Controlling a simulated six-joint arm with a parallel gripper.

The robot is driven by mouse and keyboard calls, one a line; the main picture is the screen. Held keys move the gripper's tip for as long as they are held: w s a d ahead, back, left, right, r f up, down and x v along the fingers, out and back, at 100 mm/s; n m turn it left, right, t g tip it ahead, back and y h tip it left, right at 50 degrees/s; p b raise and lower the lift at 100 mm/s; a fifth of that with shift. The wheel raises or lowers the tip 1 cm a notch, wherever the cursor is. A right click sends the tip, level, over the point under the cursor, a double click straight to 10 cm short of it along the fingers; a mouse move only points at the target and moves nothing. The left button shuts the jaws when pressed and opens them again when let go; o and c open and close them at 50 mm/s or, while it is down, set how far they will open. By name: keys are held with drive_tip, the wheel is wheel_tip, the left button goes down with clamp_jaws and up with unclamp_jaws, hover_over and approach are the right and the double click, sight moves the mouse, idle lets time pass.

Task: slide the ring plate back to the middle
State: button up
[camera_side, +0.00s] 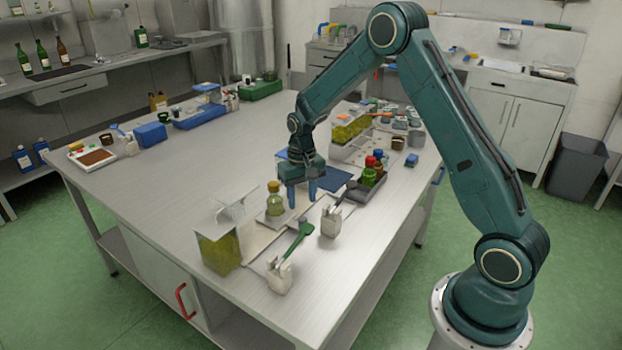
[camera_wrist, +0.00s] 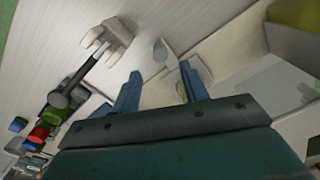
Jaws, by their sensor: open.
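A small glass flask of yellow-green oil with a tan stopper (camera_side: 275,203) stands upright on a small pale plate (camera_side: 262,220), which may be the ring plate; no ring can be made out clearly. My gripper (camera_side: 302,195) points down just right of the flask, with its blue fingers apart and nothing seen held. In the wrist view my gripper (camera_wrist: 160,76) also shows open, over the bare table and the edge of a beige board (camera_wrist: 222,55). A small pale round piece (camera_wrist: 160,50) lies just beyond the fingertips. Contact with the plate cannot be told.
A clear tank of green-yellow liquid (camera_side: 218,252) stands at the front left. A white holder with a green-handled tool (camera_side: 280,275) and another holder with a dark tool (camera_side: 331,222) stand nearby. A dark tray of jars (camera_side: 370,183) is right.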

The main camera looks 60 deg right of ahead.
wheel_tip(320, 180, up, 7)
drive_tip(key=shift+r, duration=0.15)
idle(1.0)
drive_tip(key=s+a+r+n+t, duration=0.1)
drive_tip(key=s+a+r, duration=0.3)
drive_tip(key=s+r, duration=0.25)
drive_tip(key=s+a+r+n+t, duration=0.2)
drive_tip(key=s+a+r, duration=0.1)
drive_tip(key=s+r, duration=0.4)
drive_tip(key=s+a+r+n+t, duration=0.1)
drive_tip(key=s+a, duration=0.1)
drive_tip(key=s, duration=0.5)
drive_tip(key=s+a+r+n+t, duration=0.1)
drive_tip(key=s+a, duration=0.1)
drive_tip(key=s, duration=0.5)
drive_tip(key=shift+s+a+r+t, duration=0.25)
drive_tip(key=shift+s+r+t, duration=0.05)
drive_tip(key=shift+s+r, duration=0.1)
